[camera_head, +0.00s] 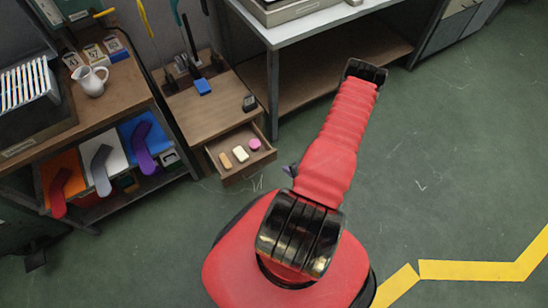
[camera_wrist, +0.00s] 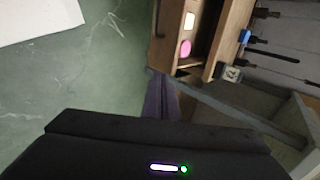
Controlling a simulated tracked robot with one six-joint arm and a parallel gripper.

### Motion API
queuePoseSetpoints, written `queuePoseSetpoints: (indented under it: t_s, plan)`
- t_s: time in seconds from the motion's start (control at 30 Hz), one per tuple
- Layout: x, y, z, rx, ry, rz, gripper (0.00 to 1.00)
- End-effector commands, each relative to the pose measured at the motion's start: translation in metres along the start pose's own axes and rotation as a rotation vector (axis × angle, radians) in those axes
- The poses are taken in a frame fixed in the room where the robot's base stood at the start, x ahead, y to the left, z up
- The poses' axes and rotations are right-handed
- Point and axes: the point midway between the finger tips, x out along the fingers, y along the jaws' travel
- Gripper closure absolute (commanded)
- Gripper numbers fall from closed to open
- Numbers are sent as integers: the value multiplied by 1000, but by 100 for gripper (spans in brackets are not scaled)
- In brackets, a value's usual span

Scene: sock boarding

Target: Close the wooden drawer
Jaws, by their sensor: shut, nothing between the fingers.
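The wooden drawer (camera_head: 250,170) stands open below the small wooden cabinet (camera_head: 213,112) in the head view. It holds a tan bar, a pale bar and a pink round piece. In the wrist view the drawer (camera_wrist: 166,48) is at the top centre, its front with a dark handle facing left. My gripper (camera_head: 289,170) shows only as a small dark tip left of my red arm, to the right of the drawer and apart from it. In the wrist view my gripper (camera_wrist: 162,98) is shut and empty, pointing up toward the drawer's near front corner; the rest is hidden.
A grey-legged workbench (camera_head: 310,22) stands right of the cabinet, its leg close to the drawer's right side. A shelf unit (camera_head: 95,115) with coloured bins and a white jug (camera_head: 90,81) stands at the left. Green floor in front of the drawer is clear.

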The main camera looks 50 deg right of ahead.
Motion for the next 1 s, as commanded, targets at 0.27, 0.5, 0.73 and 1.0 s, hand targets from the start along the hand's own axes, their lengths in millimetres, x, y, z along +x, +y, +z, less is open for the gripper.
queuePoseSetpoints:
  t_s: [0.27,0.5,0.73,1.0]
  plan:
    - [7,0,1,-2,-2,1,100]
    - [35,0,1,-4,-3,1,100]
    - [70,0,2,-4,-3,2,100]
    - [108,-7,1,-5,-2,0,100]
